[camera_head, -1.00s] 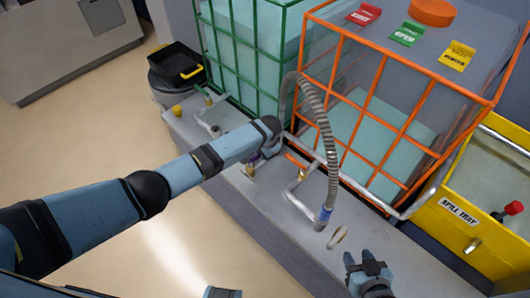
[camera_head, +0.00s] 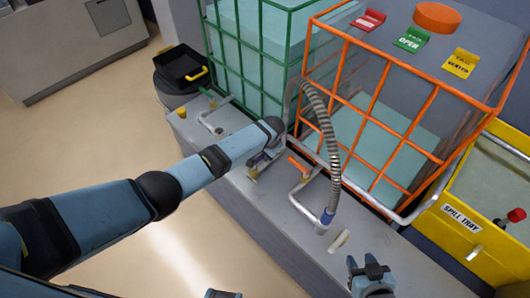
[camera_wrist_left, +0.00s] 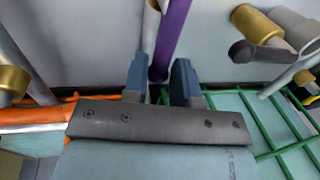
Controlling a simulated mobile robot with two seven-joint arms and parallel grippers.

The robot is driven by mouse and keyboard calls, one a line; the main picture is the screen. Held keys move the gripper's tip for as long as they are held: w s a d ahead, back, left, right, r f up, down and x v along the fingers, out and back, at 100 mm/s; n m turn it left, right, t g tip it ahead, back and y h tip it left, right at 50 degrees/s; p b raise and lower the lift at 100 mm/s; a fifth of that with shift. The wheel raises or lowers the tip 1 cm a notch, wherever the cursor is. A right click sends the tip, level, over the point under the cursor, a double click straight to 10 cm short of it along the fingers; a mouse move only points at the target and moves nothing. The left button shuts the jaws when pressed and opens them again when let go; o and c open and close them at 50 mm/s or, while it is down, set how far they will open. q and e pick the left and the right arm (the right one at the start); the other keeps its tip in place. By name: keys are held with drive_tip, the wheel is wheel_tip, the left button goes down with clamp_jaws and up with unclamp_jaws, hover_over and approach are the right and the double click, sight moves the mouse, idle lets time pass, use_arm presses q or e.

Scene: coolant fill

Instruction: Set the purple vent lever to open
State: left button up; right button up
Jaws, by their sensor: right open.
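The purple vent lever (camera_wrist_left: 172,35) runs down the middle of the left wrist view, its lower end between the two fingers of my left gripper (camera_wrist_left: 160,80). The fingers are close together, one on each side of it, and seem to grip it. In the head view my left gripper (camera_head: 265,155) reaches the grey ledge at the front of the tanks, and its wrist mostly hides the lever. My right gripper (camera_head: 369,264) is open and empty at the front right, over the ledge.
A green-caged tank (camera_head: 238,58) and an orange-caged tank (camera_head: 378,85) stand behind the ledge (camera_head: 262,208). A grey hose (camera_head: 331,150) arches down to a pipe. A short white piece (camera_head: 340,239) is on the ledge. A yellow spill tray (camera_head: 462,222) is at the right.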

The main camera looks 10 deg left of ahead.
use_arm(q)
drive_tip(key=shift+o, duration=1.3)
wheel_tip(320, 180, up, 14)
drive_tip(key=s+d+p, duration=0.1)
drive_tip(key=d, duration=0.1)
drive_tip(key=shift+s+f+p, duration=0.2)
drive_tip(key=shift+s+p, duration=0.05)
drive_tip(key=shift+p, duration=0.15)
drive_tip(key=shift+d, duration=0.1)
